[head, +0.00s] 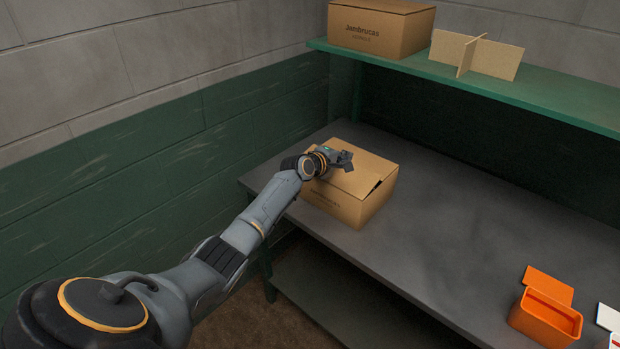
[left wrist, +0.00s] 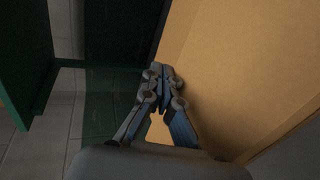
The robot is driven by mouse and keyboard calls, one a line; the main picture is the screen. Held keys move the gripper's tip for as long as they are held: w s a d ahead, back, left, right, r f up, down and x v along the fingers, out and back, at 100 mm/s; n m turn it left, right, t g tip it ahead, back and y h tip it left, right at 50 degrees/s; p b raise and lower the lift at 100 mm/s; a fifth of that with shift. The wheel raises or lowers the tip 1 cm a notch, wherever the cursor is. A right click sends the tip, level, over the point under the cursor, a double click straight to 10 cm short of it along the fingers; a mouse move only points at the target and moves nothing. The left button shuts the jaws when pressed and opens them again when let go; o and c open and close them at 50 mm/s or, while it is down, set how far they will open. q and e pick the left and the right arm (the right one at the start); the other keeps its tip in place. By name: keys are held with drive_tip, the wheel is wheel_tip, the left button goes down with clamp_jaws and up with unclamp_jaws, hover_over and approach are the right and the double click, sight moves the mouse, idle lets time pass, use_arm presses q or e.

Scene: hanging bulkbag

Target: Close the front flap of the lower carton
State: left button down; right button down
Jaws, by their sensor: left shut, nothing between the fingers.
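The lower carton (head: 345,205) is a brown cardboard box on the grey table, near its left end. Its top looks mostly covered by flaps, with a narrow dark gap at the right corner. My left gripper (head: 344,160) is over the carton's top, shut and empty, and hides part of the flaps. In the left wrist view the shut fingertips (left wrist: 162,72) are beside a broad tan cardboard surface (left wrist: 235,65). I cannot tell whether they touch it. My right gripper is not in view.
A green shelf (head: 500,88) above the table holds another carton (head: 375,28) and a cardboard divider (head: 480,55). An orange bin (head: 545,318) stands at the table's right front. The table's middle (head: 460,220) is clear. A green and grey block wall is at left.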

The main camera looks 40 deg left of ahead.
use_arm(q)
drive_tip(key=shift+w+f+g, duration=0.3)
drive_tip(key=shift+f+g, duration=0.1)
drive_tip(key=shift+f, duration=0.05)
drive_tip(key=shift+w+f, duration=0.15)
drive_tip(key=shift+f, duration=0.25)
